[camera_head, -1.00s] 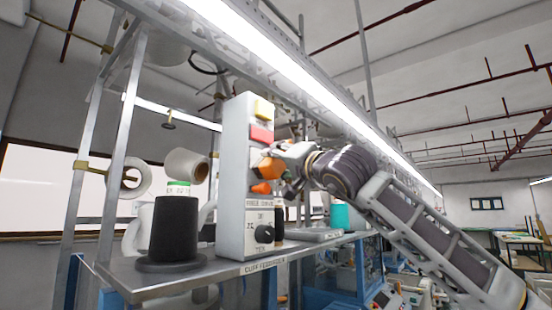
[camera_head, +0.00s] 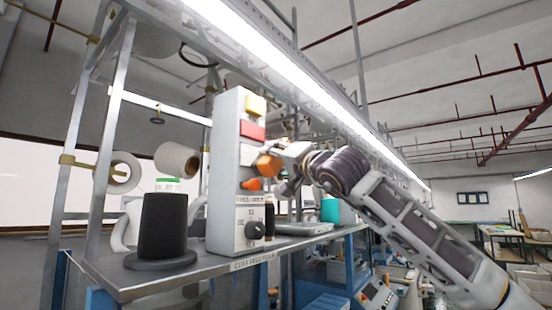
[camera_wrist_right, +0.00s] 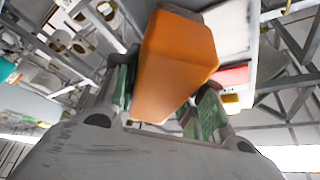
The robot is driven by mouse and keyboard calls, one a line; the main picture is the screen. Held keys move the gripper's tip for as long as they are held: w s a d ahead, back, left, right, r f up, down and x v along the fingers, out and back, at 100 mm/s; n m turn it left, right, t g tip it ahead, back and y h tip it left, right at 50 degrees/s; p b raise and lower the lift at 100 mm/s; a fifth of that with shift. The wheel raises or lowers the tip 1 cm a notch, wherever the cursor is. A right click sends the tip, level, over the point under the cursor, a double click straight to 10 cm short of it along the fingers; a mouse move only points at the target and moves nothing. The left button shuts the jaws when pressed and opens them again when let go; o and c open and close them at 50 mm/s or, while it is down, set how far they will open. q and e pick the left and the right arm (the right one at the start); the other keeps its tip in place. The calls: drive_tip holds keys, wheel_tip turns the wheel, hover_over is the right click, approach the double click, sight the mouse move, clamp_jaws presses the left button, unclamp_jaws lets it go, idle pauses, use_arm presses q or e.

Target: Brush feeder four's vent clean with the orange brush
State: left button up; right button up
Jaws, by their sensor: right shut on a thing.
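The orange brush (camera_head: 267,165) is in my right gripper (camera_head: 281,166), beside the front of the tall white feeder box (camera_head: 225,150). In the right wrist view the brush is a large orange block (camera_wrist_right: 175,65) between the green-padded fingers of my right gripper (camera_wrist_right: 162,112), which is shut on it. The box carries yellow, red, white and orange parts, with a black dial below. I cannot make out the vent or whether the brush touches the box. A label on the shelf edge reads roughly "cuff feed four". My left gripper is not in view.
White spools (camera_head: 176,160) hang behind. A teal cylinder (camera_head: 330,209) stands farther along the shelf. A bright lamp bar runs overhead, close above my right arm.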

drive_tip(key=shift+a, duration=0.1)
idle(0.3)
drive_tip(key=shift+s+a+f+b, duration=0.1)
drive_tip(key=shift+s+a+b, duration=0.5)
drive_tip(key=shift+s, duration=0.2)
drive_tip(key=shift+s+a+b, duration=0.45)
drive_tip(key=shift+s+b, duration=0.2)
drive_tip(key=shift+s, duration=0.1)
drive_tip(key=shift+s+a, duration=0.1)
drive_tip(key=shift+s, duration=0.05)
drive_tip(key=shift+s+a, duration=0.1)
drive_tip(key=shift+s+a+b, duration=0.55)
drive_tip(key=shift+s, duration=0.2)
drive_tip(key=shift+s+a+b, duration=0.5)
drive_tip(key=shift+s+a, duration=0.05)
drive_tip(key=shift+s, duration=0.2)
drive_tip(key=shift+r, duration=0.2)
drive_tip(key=shift+w+d+p, duration=0.35)
drive_tip(key=shift+w+d, duration=0.25)
drive_tip(key=shift+w, duration=0.25)
drive_tip(key=shift+w+d+p, duration=0.35)
drive_tip(key=shift+w+d, duration=0.25)
drive_tip(key=shift+w, duration=0.25)
